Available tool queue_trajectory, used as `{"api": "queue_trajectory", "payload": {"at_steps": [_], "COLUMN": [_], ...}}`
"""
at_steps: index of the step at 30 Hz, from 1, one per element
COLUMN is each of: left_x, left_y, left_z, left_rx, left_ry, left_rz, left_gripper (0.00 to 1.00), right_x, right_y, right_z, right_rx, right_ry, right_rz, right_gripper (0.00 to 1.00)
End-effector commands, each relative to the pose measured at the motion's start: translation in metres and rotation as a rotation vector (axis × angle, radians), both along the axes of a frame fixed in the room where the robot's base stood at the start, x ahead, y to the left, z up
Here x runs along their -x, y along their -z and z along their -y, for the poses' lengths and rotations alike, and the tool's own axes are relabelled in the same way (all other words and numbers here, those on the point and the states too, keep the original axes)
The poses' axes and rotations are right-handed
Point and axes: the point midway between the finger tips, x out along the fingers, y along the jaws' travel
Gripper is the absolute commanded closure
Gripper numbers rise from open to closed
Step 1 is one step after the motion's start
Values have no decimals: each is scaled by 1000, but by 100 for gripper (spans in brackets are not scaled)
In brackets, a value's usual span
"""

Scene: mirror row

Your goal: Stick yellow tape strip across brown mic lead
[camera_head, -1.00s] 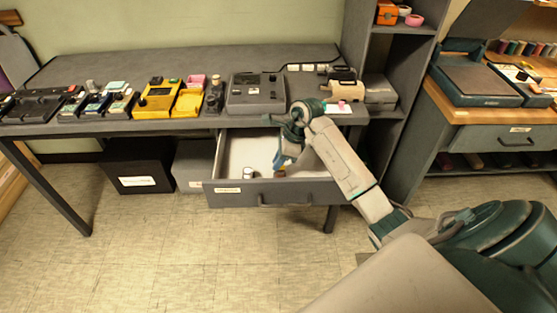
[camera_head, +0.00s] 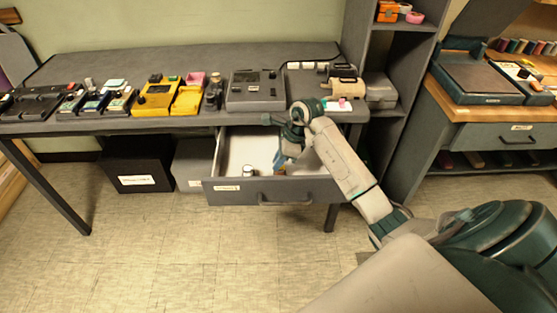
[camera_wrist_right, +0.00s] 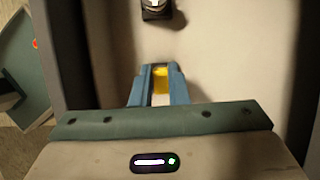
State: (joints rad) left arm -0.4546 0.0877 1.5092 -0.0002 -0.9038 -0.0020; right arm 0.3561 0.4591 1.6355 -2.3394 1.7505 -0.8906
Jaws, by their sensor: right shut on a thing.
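My right gripper (camera_head: 280,167) reaches down into the open drawer (camera_head: 262,190) under the table, near its right side. In the right wrist view the blue fingers of this gripper (camera_wrist_right: 160,70) are closed around a small yellow piece (camera_wrist_right: 160,82), which looks like the yellow tape strip. The fingers hide most of it, and the pale drawer floor lies behind. I cannot pick out a brown mic lead in either view. My left gripper is not in view.
A small black-and-white item (camera_wrist_right: 156,8) stands in the drawer, apart from the fingers. On the table (camera_head: 190,61) are several pedals, a grey device (camera_head: 255,92) and white plugs (camera_head: 307,66) at the back. A shelf unit (camera_head: 404,85) stands right of the table.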

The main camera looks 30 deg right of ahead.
Motion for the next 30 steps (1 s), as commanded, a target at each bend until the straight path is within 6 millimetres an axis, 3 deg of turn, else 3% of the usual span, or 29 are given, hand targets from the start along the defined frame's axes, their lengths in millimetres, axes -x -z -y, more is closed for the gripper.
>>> {"api": "queue_trajectory", "payload": {"at_steps": [7,8,12,23,30], "left_x": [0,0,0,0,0], "left_y": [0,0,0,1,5], "left_z": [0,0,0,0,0], "left_rx": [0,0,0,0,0], "left_ry": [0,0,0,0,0], "left_rz": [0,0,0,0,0], "left_gripper": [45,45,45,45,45], "right_x": [0,0,0,1,9], "right_y": [0,0,0,-5,-45], "right_z": [0,0,0,3,18], "right_rx": [0,0,0,2,5], "right_ry": [0,0,1,1,0], "right_rz": [-1,-1,-2,1,4], "right_gripper": [100,84,60,60,60]}}
